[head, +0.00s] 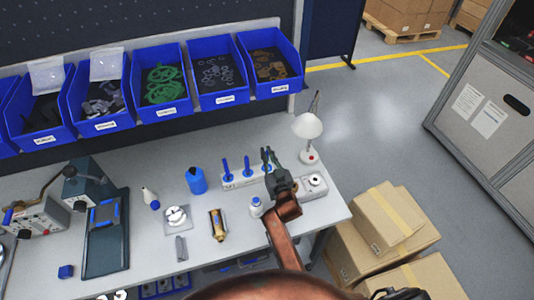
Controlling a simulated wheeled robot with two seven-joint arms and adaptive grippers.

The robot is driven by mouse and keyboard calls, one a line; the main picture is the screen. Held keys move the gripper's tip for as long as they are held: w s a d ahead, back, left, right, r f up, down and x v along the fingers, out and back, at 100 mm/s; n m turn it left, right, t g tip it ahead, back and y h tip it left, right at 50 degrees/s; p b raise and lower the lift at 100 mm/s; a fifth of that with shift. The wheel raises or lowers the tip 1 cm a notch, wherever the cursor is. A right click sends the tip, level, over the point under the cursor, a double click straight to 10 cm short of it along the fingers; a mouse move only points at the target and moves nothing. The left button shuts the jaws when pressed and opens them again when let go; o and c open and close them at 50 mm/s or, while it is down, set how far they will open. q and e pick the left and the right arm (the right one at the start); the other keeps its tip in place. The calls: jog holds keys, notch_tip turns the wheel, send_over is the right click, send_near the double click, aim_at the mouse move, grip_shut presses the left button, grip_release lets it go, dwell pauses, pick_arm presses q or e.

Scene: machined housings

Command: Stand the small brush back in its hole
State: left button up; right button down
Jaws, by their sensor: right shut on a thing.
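A pale holder block (234,183) stands near the back right of the bench. Blue-handled brushes stand upright in it, one at the left (226,166) and one in the middle (247,165). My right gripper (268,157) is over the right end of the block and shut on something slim. I take this to be the small brush, but the gripper mostly hides it and its tilt cannot be told. The holder's right end and any hole there are partly covered by the gripper. My left gripper is not in view.
A blue container (196,181), a small white bottle (256,207), a brass cylinder (217,225) and a white round part (176,216) stand nearby. A lamp (308,128) is right of the gripper. Blue bins (217,98) line the back.

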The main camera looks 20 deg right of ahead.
jog(key=shift+f+b, duration=0.4)
jog(key=shift+f, duration=0.25)
dwell(0.3)
jog(key=shift+a, duration=0.1)
jog(key=c, duration=1.9)
grip_release()
jog(key=shift+c, duration=0.2)
jog(key=shift+r, duration=0.1)
